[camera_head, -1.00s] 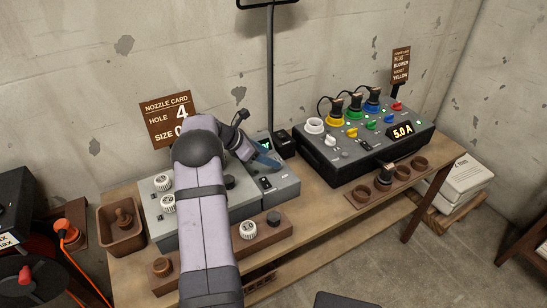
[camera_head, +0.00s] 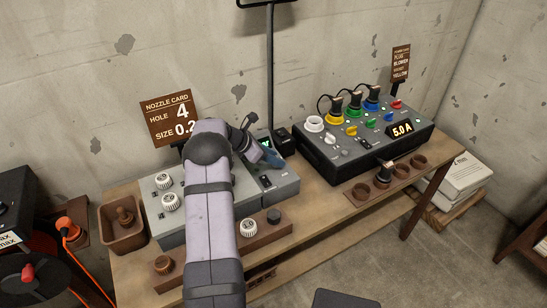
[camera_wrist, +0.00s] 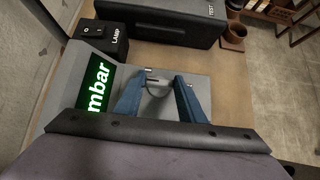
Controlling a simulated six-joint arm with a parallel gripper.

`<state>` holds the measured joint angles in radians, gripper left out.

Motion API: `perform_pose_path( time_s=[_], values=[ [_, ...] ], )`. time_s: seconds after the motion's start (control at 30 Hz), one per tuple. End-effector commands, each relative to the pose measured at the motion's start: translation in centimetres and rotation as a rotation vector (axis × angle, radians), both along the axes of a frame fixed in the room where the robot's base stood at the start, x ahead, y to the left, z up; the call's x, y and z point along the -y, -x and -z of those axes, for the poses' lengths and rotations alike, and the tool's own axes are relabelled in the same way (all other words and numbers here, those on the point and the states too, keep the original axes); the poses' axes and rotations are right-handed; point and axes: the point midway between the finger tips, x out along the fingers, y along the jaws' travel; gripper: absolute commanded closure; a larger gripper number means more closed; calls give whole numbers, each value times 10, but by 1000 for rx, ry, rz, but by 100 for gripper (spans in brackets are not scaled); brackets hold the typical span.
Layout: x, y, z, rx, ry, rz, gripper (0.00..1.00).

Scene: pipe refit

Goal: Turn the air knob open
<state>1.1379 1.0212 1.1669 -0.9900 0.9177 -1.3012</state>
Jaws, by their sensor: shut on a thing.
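My gripper (camera_wrist: 162,78) points down at the right part of the grey test box (camera_head: 286,186), beside the green display. Its blue fingers stand on either side of a small grey knob (camera_wrist: 157,88), which I take as the air knob, and are shut on it. The display (camera_wrist: 99,88) reads "mbar" in green in the wrist view; the digits are hidden. In the head view my gripper (camera_head: 271,155) and wrist cover the knob. How far the knob is turned cannot be told.
The black power box (camera_head: 345,160) with coloured plugs and knobs stands to the right. A wooden holder (camera_head: 262,234) lies in front. The nozzle card (camera_head: 170,118) reads hole 4, size 0.2.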

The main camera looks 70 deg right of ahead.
Motion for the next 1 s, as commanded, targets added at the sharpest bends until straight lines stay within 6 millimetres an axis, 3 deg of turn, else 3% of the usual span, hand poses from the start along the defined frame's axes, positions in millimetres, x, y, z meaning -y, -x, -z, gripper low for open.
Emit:
perform_pose_path(
  time_s=[0.6, 1.0],
  values=[
    [5, -2, 0, -3, 7, 222, 86],
    [3, -2, -2, 1, 2, 262, 86]
  ],
)
